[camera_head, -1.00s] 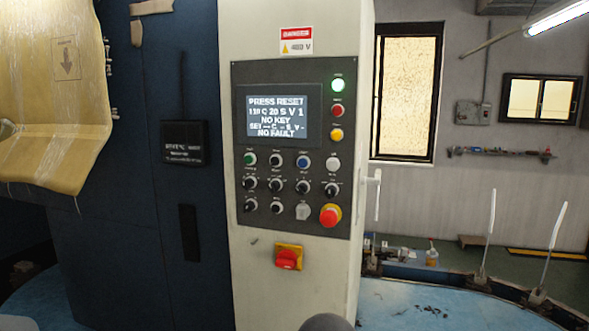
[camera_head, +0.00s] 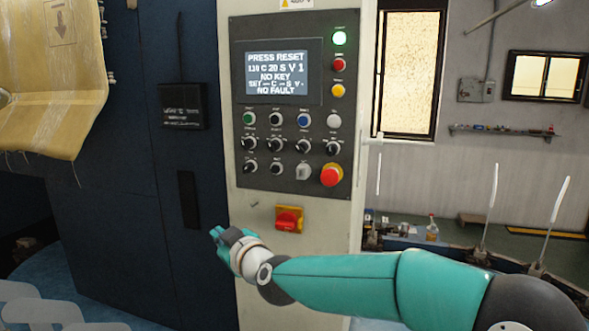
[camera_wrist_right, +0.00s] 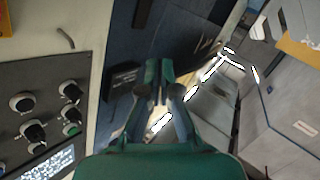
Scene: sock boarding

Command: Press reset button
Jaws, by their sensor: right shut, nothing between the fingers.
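The control panel (camera_head: 285,190) stands upright on a pale cabinet. Its screen (camera_head: 276,74) reads "PRESS RESET", "NO KEY" and "NO FAULT". Below the screen is a row of push buttons: green (camera_head: 250,118), black (camera_head: 275,118), blue (camera_head: 304,120) and white (camera_head: 333,120); their labels are too small to read. My right gripper (camera_head: 217,233) is shut and empty, below and left of the panel, apart from the buttons. In the right wrist view its fingers (camera_wrist_right: 159,85) are together, with the tilted panel at the left. My left gripper is out of view.
A red emergency stop (camera_head: 331,175) is at the panel's lower right. A red-and-yellow switch (camera_head: 289,218) sits below the panel, near my right wrist. Rotary knobs (camera_head: 275,144) fill the lower rows. A black box (camera_head: 183,106) is on the dark wall at left.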

